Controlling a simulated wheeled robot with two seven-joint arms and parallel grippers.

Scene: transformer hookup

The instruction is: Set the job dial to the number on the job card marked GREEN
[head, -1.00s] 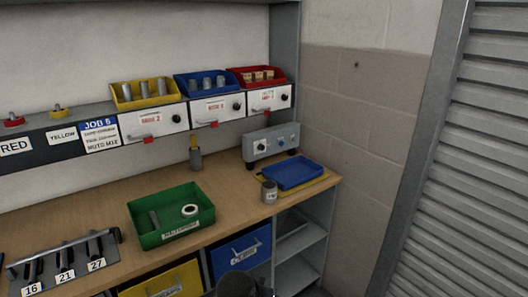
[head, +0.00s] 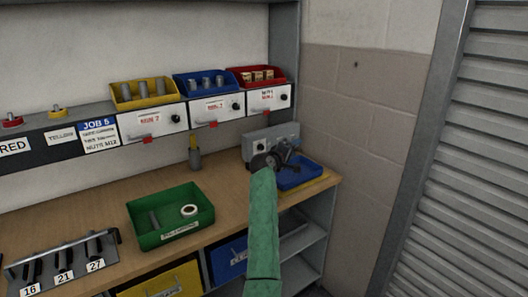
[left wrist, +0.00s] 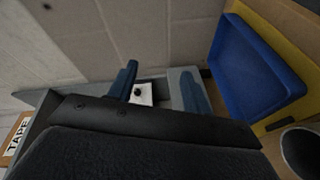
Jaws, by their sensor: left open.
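My left gripper (head: 287,156) is open and empty in front of the grey control box (head: 252,146) at the back right of the bench. In the left wrist view, the two blue fingers of the left gripper (left wrist: 160,75) stand apart. A black knob (left wrist: 138,92) on a white plate shows beyond and between them, near the left finger; I see no contact. The arm and gripper hide much of the box's face in the head view. A job card (head: 98,134) with a blue header hangs beside the YELLOW label (head: 62,138). No card marked GREEN is in view.
A blue tray (head: 298,176) lies just right of and below the gripper. White drawer fronts (head: 152,122) with black knobs line the back. A wall (head: 365,110) is close on the right.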

